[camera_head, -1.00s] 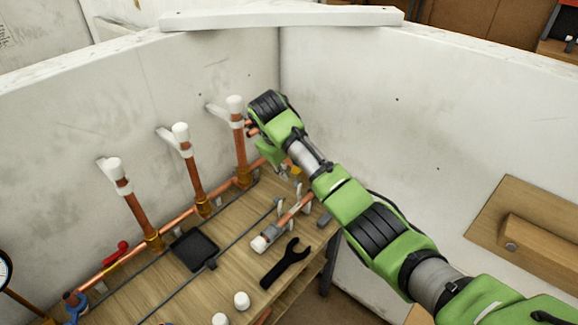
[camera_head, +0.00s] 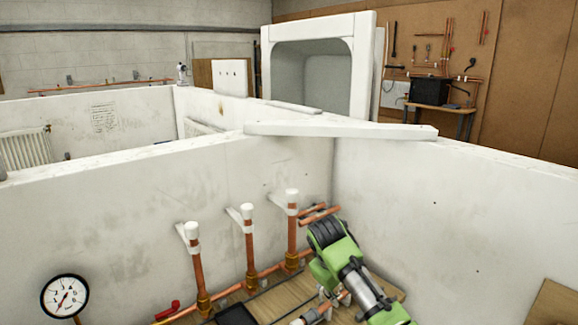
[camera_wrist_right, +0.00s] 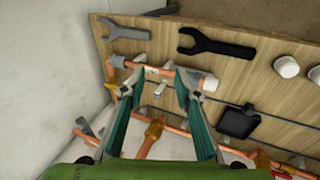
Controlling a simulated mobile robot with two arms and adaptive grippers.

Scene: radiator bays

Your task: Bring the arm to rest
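My right arm (camera_head: 350,270) comes in from the lower right in the head view and bends at the wrist above the bench, near the wall corner. The bent wrist mostly hides its gripper there. In the right wrist view, the right gripper (camera_wrist_right: 156,84) has its two fingers spread apart, pointing at the bench board. A copper pipe piece (camera_wrist_right: 150,70) with a white end lies across the board beyond the fingertips. I see nothing clamped between the fingers. My left gripper is in neither view.
Three upright copper pipes with white caps (camera_head: 247,240) stand along the left wall. A pressure gauge (camera_head: 64,297) is at lower left. In the wrist view, a black wrench (camera_wrist_right: 215,44), a grey wrench (camera_wrist_right: 120,30) and a black square pad (camera_wrist_right: 238,122) lie on the board. White walls (camera_head: 430,210) enclose the bay.

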